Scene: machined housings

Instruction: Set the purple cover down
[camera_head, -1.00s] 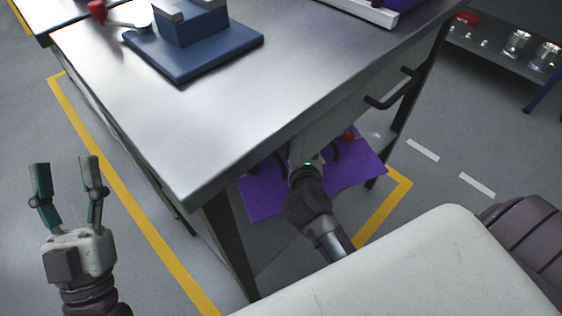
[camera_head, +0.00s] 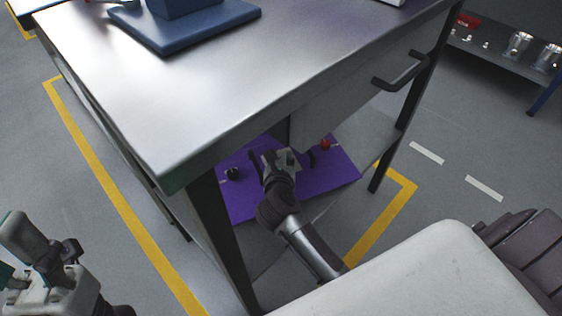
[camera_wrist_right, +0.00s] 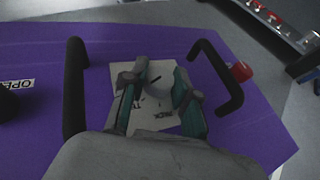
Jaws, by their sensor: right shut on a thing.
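The purple cover (camera_head: 325,178) is a flat plate below the tabletop, partly hidden by the table's edge and front leg. In the right wrist view the cover (camera_wrist_right: 45,60) shows two black bar handles, a red knob (camera_wrist_right: 241,71), a pale panel and an "OPEN" label. My right gripper (camera_head: 270,158) is over the middle of the cover, its fingers (camera_wrist_right: 157,88) between the two handles. It is shut on the cover; the exact contact is hard to see. My left gripper (camera_head: 45,250) is at the lower left, away from the cover and partly cut off; its finger gap is unclear.
The metal table (camera_head: 200,85) overhangs the cover, with a drawer handle (camera_head: 400,72) and legs close by. A blue fixture (camera_head: 185,28) stands on the tabletop. Yellow floor lines (camera_head: 120,205) run around the table. Open grey floor lies to the right.

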